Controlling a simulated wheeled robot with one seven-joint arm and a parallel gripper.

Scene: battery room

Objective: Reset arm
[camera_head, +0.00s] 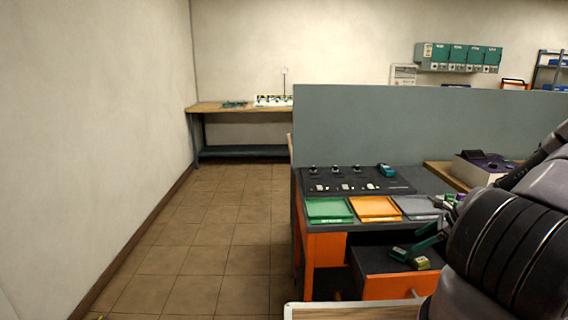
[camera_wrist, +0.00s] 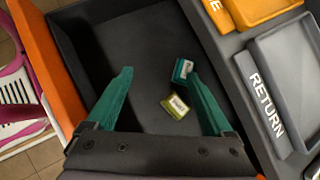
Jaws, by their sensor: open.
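My gripper (camera_wrist: 158,74) is open, with two green fingers spread over an open drawer (camera_wrist: 122,40) with a dark inside and an orange front. Nothing is held between the fingers. A teal battery pack (camera_wrist: 182,68) lies in the drawer by the right fingertip, partly overlapped by it; I cannot tell if they touch. An olive-green pack (camera_wrist: 176,107) lies in the drawer between the fingers in the picture. In the head view, the teal pack (camera_head: 399,254) and the olive pack (camera_head: 421,263) show in the drawer, and my arm comes in from the right.
Above the drawer, a workbench holds a green tray (camera_head: 328,209), an orange tray (camera_head: 375,207) and a grey RETURN tray (camera_head: 416,206). Behind them is a dark panel (camera_head: 340,183) with a teal pack (camera_head: 386,170). A grey partition (camera_head: 400,125) stands behind. The tiled floor at left is clear.

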